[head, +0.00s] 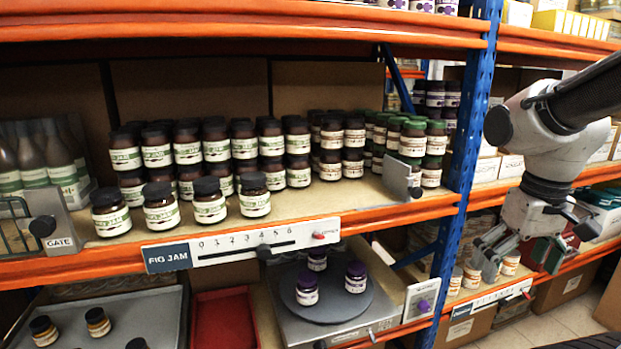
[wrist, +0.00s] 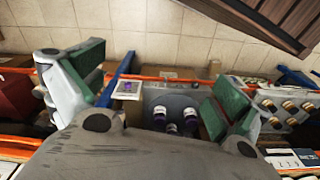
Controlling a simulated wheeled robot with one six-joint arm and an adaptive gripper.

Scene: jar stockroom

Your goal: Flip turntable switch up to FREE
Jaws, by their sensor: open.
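The grey round turntable (head: 335,308) stands on the lower shelf bay with three purple-lidded jars on it. It also shows in the wrist view (wrist: 187,99), between my fingers. A white panel with a purple knob (head: 421,304) is at the right of the turntable; the panel shows in the wrist view (wrist: 127,88) too. A small lever (head: 372,335) shows at the turntable base's front. Its setting and any FREE label are too small to read. My gripper (head: 519,258) is open and empty, right of the blue upright and apart from the panel. Both green-padded fingers show in the wrist view (wrist: 160,95).
Orange shelf beams run above and below the turntable. A blue upright (head: 468,125) stands between it and my gripper. Jam jars (head: 254,195) crowd the shelf above, over a numbered slider strip (head: 255,245). A red tray (head: 222,320) lies left of the turntable. Small jars stand near my gripper.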

